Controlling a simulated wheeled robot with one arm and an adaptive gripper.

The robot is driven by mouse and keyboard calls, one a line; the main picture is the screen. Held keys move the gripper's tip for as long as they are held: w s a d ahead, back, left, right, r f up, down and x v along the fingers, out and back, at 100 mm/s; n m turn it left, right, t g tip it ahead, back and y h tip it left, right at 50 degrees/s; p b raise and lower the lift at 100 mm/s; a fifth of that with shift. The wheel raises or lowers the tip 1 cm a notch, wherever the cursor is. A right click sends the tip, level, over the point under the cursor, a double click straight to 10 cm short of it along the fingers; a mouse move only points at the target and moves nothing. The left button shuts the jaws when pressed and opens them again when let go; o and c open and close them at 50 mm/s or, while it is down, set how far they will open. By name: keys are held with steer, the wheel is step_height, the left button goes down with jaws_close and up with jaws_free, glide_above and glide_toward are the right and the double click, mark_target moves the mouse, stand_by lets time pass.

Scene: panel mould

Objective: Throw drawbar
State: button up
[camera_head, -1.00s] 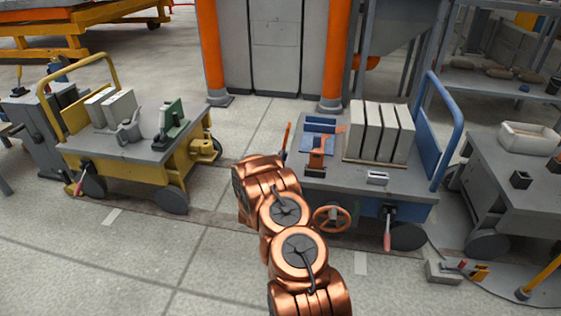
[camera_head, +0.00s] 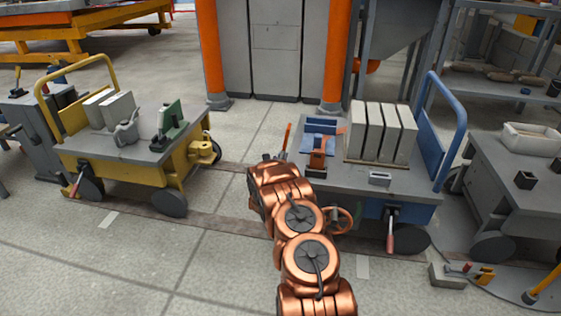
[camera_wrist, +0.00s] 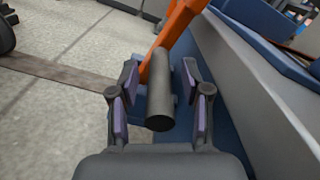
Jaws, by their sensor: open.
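An orange bar, which looks like the drawbar (camera_head: 287,137), stands at the left end of the blue cart (camera_head: 375,212). In the wrist view the orange bar (camera_wrist: 178,32) slants up to the right beside the cart's blue side. A dark grey cylinder (camera_wrist: 160,95) lies in front of the bar's lower end, pointing towards the wrist camera; I cannot tell how they join. My gripper (camera_wrist: 158,85) is open, with its purple-padded fingers on either side of the cylinder and gaps visible on both sides.
A yellow cart (camera_head: 180,162) stands left, with clear floor between.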

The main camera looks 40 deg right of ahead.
jaws_close()
stand_by(0.3)
stand_by(0.3)
